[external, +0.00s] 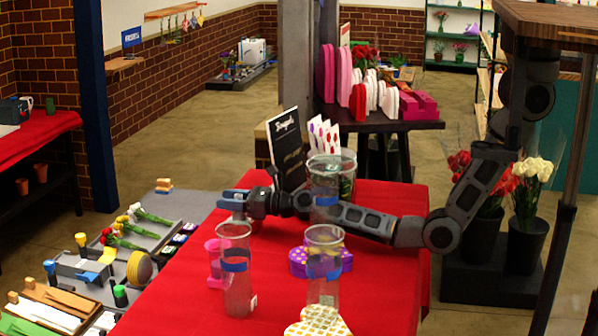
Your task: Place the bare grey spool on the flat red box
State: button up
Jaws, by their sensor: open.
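My gripper (233,199) is at the left edge of the red-covered table, above a tall clear vase (236,290) with a blue band. It points left, and its fingers look apart with nothing clearly between them. I cannot pick out a bare grey spool for sure. A round yellow and dark spool-like thing (139,269) stands on the grey work surface at lower left. I cannot pick out a flat red box on the red cloth either. Red and pink boxes (419,106) are on the dark table behind.
Clear vases (324,262) and a purple heart-shaped box (318,262) stand on the red table (378,290) below my arm. A patterned heart box (319,322) is at its front. A dark sign (286,145) stands behind. Flowers and tools (119,240) crowd the left work surface.

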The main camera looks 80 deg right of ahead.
jog(key=shift+s+f, duration=0.1)
jog(key=shift+s, duration=1.25)
notch_tip(320, 180, up, 6)
jog(key=shift+s+d+f, duration=0.1)
jog(key=shift+s, duration=0.05)
jog(key=shift+r, duration=0.75)
